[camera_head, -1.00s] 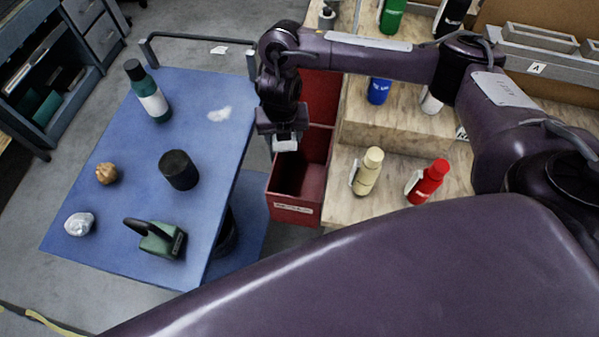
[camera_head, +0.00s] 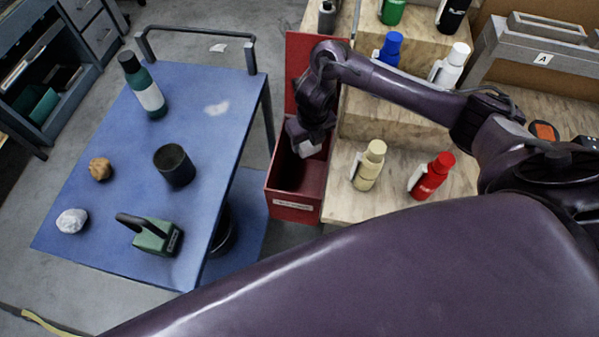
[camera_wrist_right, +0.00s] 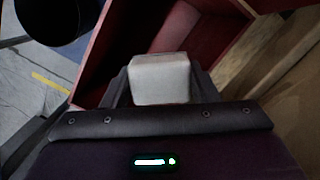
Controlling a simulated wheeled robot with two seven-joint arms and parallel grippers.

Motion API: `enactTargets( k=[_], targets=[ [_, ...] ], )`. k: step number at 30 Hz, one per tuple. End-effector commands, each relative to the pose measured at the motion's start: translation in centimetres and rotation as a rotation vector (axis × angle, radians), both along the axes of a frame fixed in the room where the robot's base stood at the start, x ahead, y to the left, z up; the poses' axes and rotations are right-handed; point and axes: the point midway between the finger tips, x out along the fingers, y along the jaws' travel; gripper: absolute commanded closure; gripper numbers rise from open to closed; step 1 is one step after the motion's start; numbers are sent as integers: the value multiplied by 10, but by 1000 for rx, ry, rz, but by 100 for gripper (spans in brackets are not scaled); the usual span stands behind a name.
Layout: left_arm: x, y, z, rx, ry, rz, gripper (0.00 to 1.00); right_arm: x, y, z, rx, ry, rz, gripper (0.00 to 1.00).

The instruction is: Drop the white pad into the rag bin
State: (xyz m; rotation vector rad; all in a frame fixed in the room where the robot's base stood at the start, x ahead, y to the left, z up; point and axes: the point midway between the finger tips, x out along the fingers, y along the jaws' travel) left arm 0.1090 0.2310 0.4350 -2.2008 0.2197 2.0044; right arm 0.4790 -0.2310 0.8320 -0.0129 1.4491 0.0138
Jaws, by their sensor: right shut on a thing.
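The white pad (camera_wrist_right: 160,80) is a pale block held between the fingers of my right gripper (camera_wrist_right: 158,88) in the right wrist view. In the head view my right gripper (camera_head: 309,141) is over the opening of the red rag bin (camera_head: 296,195), with the white pad (camera_head: 308,149) showing just below it. The bin has a label on its front wall and its red lid stands up behind it. The bin's red walls (camera_wrist_right: 185,45) also show around the pad in the wrist view. My left gripper is not in view.
A blue cart (camera_head: 120,170) on the left holds a bottle (camera_head: 144,88), a dark cup (camera_head: 174,166), a green tool (camera_head: 152,235) and two crumpled lumps. A wooden stepped shelf (camera_head: 345,205) with several bottles stands right beside the bin.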

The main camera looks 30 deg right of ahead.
Motion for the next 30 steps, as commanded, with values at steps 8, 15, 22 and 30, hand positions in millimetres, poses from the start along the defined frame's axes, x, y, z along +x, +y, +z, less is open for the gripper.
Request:
enactTargets(
  k=[8,15,22,30],
  targets=[
    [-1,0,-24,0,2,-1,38,0,0,-27,1,-1,-1,68],
    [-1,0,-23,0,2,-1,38,0,0,-26,1,0,-1,68],
    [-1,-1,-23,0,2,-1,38,0,0,-26,1,0,-1,20],
    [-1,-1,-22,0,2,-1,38,0,0,-24,0,-1,0,20]
  ],
)
